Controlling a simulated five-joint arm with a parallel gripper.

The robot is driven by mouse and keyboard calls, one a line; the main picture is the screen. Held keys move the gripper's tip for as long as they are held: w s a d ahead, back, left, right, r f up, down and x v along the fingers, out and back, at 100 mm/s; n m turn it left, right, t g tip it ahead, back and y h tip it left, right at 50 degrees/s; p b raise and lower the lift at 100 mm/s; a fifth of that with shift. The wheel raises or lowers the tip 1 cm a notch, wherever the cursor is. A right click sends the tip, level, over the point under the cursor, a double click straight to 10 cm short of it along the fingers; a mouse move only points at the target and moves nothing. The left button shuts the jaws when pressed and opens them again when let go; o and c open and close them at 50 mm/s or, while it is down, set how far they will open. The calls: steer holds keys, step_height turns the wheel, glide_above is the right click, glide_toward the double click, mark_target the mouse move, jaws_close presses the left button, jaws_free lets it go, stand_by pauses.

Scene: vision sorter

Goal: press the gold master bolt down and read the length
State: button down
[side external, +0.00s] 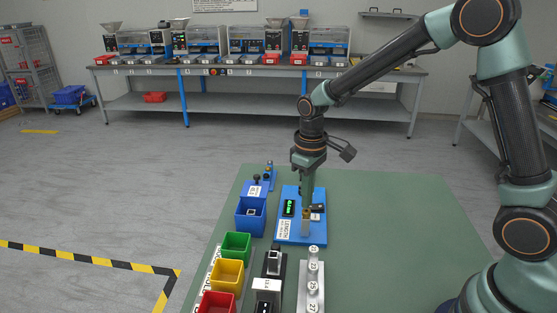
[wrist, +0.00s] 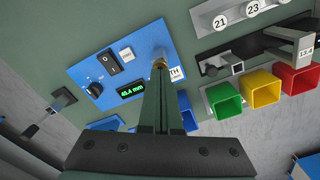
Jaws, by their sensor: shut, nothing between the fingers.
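The blue length gauge (side external: 290,237) lies on the green table; its panel also shows in the wrist view (wrist: 140,52). Its small display (wrist: 131,90) is lit with green digits, which look like 45.4 mm but are too small to be sure. My gripper (side external: 306,208) is shut and points down over the gauge. In the wrist view, the gold bolt (wrist: 159,63) shows at the fingertips (wrist: 160,76). The fingertips seem to touch its top, but I cannot tell how hard they press. The fingers hide part of the gauge's label.
Green (side external: 236,245), yellow (side external: 227,273) and red (side external: 216,302) bins stand at the left front, with a blue bin (side external: 250,217) behind. A numbered rack (side external: 312,280) stands in front of the gauge. The table's right side (side external: 400,230) is clear.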

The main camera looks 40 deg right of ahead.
mark_target(306, 211)
steer(key=shift+r, duration=3)
